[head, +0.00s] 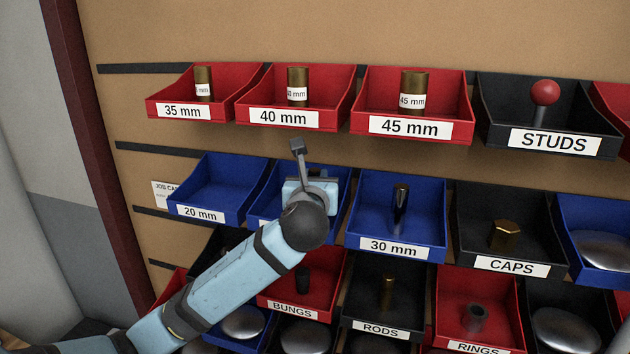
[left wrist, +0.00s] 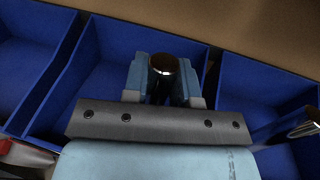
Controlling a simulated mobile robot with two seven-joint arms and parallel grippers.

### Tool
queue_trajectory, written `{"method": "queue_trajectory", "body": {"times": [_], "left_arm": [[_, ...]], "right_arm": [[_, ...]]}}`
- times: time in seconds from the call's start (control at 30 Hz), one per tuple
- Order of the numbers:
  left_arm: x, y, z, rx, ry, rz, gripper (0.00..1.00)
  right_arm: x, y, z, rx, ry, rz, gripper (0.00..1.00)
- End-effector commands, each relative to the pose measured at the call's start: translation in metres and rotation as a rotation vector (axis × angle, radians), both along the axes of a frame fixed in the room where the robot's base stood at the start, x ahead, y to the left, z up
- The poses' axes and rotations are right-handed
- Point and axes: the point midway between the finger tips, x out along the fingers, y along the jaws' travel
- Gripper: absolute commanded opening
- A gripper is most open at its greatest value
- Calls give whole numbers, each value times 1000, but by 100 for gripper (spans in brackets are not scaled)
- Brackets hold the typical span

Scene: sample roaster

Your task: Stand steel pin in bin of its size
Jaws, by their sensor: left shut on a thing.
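My left gripper (head: 314,180) is at the middle blue bin (head: 262,205) of the second row, between the 20 mm bin (head: 213,185) and the 30 mm bin (head: 392,230). In the left wrist view the gripper (left wrist: 163,85) is shut on a shiny steel pin (left wrist: 164,64), seen end-on in front of that bin's interior (left wrist: 105,75). My arm hides this bin's label, and I cannot tell whether the pin touches the floor. The 20 mm bin looks empty. Another steel pin (head: 400,208) stands in the 30 mm bin. My right gripper is not in view.
Red 35, 40 and 45 mm bins above hold brass-coloured pins (head: 298,80). The black STUDS bin (head: 510,112) holds a red-knobbed stud (head: 544,95). The CAPS bin (head: 470,240) is right of 30 mm. BUNGS, RODS and RINGS bins lie below. A job card (head: 163,195) is partly hidden.

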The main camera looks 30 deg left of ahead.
Motion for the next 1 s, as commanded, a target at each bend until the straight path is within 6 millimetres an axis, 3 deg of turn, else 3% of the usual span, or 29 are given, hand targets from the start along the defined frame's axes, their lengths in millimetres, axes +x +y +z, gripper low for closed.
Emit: {"method": "queue_trajectory", "body": {"times": [0.13,0.5,0.53,0.63,1.0], "left_arm": [[8,4,-9,0,1,0,0],[9,4,-13,1,0,0,0],[9,4,-14,0,1,0,30],[9,4,-14,0,1,0,51],[5,2,-11,-1,0,-2,51]], "right_arm": [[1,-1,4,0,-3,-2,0],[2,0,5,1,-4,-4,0],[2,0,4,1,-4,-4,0],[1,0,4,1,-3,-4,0],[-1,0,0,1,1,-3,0]]}}
